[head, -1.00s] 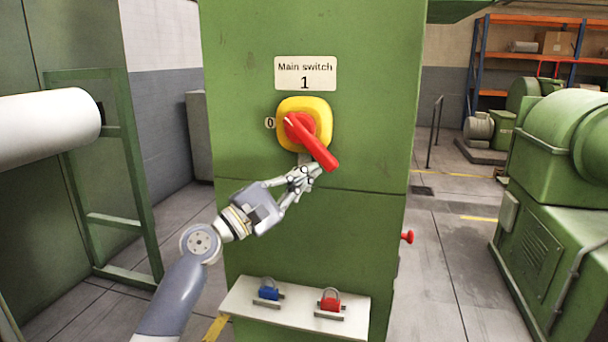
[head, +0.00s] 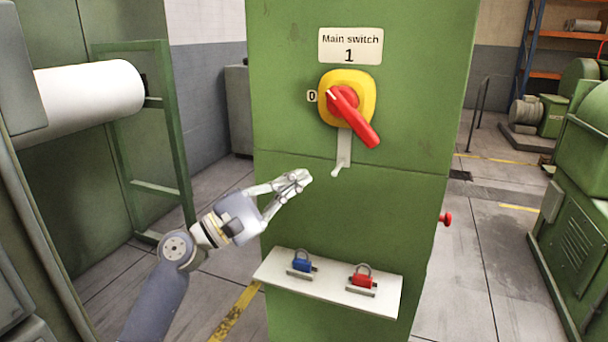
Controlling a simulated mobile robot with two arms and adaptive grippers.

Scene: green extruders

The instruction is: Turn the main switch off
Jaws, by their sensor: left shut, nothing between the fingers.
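The main switch (head: 356,116) is a red rotary handle on a yellow plate, on the front of a green cabinet (head: 290,90). Its handle slants down to the right. The label "Main switch 1" (head: 350,46) is above it and a "0" mark (head: 311,96) is at its left. A grey bracket with a small hook (head: 343,152) hangs below the plate. My left gripper (head: 303,178) is below and left of the switch, apart from it, shut and empty. My right gripper is not in view.
A shelf (head: 330,291) on the cabinet below holds a blue padlock (head: 301,264) and a red padlock (head: 361,281). A red button (head: 445,219) sticks out of the cabinet's right side. A white roll (head: 90,95) is at the left, green machines at the right.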

